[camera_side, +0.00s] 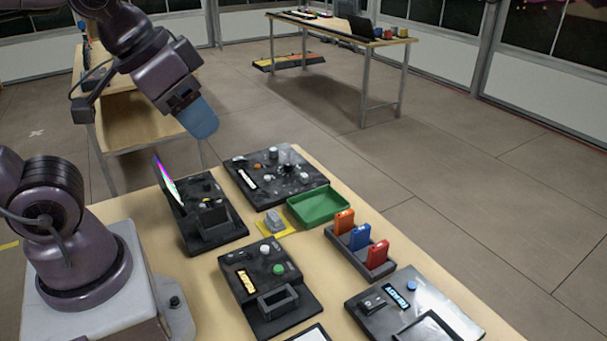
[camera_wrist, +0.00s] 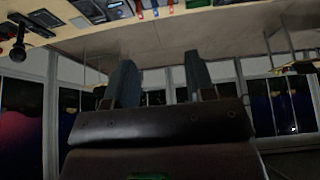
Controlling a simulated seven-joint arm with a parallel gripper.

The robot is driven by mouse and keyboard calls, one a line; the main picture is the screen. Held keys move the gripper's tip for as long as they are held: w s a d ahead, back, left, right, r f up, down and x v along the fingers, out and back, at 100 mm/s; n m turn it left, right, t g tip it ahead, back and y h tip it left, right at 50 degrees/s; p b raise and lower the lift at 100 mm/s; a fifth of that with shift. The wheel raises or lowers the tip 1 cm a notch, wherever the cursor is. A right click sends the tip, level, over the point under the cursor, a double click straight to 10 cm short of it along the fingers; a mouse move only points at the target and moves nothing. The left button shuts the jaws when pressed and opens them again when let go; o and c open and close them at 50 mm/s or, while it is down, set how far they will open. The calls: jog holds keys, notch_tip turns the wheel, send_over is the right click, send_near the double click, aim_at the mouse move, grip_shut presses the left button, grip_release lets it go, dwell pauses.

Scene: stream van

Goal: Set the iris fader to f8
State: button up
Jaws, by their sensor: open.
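My gripper (camera_side: 198,118) is raised well above the left rear of the table in the side view, with nothing held. In the wrist view its two blue-grey fingers (camera_wrist: 158,72) stand apart with an empty gap. Several dark control panels lie on the table. The rear panel (camera_side: 278,178) carries knobs and a white strip. The left panel (camera_side: 206,208) has a bright tilted screen (camera_side: 168,187). The front panel (camera_side: 268,285) has a green knob and a lit yellow display. The iris fader and its f-marks are too small to make out.
A green tray (camera_side: 311,206) and a rack (camera_side: 362,252) with orange, blue and red blocks stand right of centre. A grey piece sits on a yellow pad (camera_side: 273,224). Another panel (camera_side: 412,305) lies front right. The wrist view shows the table edge along its top.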

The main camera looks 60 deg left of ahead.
jog(key=g, duration=0.6)
send_over(303, 175)
notch_tip(303, 175, down, 20)
notch_tip(303, 175, down, 12)
jog(key=shift+s+f, duration=0.1)
jog(key=shift+f, duration=0.1)
